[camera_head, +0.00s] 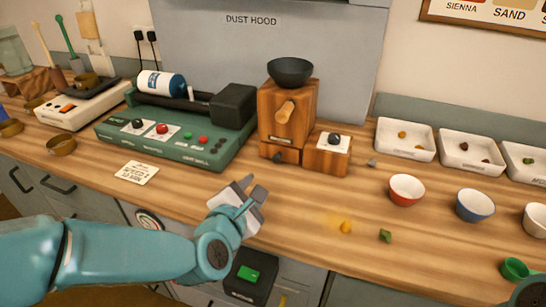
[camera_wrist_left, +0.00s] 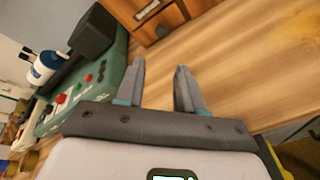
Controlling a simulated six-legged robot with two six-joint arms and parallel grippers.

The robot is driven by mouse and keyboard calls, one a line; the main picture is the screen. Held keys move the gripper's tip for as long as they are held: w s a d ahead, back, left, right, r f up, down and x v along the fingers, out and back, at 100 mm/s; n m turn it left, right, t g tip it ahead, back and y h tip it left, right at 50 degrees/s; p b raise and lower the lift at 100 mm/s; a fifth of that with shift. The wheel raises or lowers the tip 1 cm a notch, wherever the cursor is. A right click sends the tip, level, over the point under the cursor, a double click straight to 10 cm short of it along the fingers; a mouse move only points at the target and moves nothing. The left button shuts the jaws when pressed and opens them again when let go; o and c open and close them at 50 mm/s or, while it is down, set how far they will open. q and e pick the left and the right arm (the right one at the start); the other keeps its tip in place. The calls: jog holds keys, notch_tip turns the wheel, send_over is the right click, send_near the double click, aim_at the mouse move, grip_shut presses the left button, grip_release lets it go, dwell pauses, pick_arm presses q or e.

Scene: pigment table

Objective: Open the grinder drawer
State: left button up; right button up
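The wooden grinder (camera_head: 268,105) stands at the back middle of the table, with a dark bowl (camera_head: 290,70) on top and a wooden peg (camera_head: 285,112) on its front. Its drawer (camera_head: 268,151), low on the front with a small dark knob, looks shut. In the left wrist view the lower grinder (camera_wrist_left: 168,14) shows at the top edge. My left gripper (camera_head: 251,189) is in front of the grinder, nearer the table's front edge and apart from it. In the left wrist view its two fingers (camera_wrist_left: 160,70) are spread with nothing between them. My right gripper is not seen.
A green machine (camera_head: 165,143) stands left of the grinder. A box with a knob (camera_head: 327,160) adjoins the grinder's right side. A red bowl (camera_head: 406,190), a blue bowl (camera_head: 474,206) and white trays (camera_head: 405,153) are to the right. The wood before the grinder is clear.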

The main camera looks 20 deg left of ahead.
aim_at(276, 160)
pick_arm(q)
jog(key=shift+w+d, duration=0.1)
jog(key=shift+w, duration=0.25)
jog(key=p+x, duration=0.1)
jog(key=x, duration=1.4)
jog(key=shift+w+f+p, duration=0.1)
jog(key=shift+f+p, duration=0.1)
jog(key=shift+p, duration=0.1)
grip_shut()
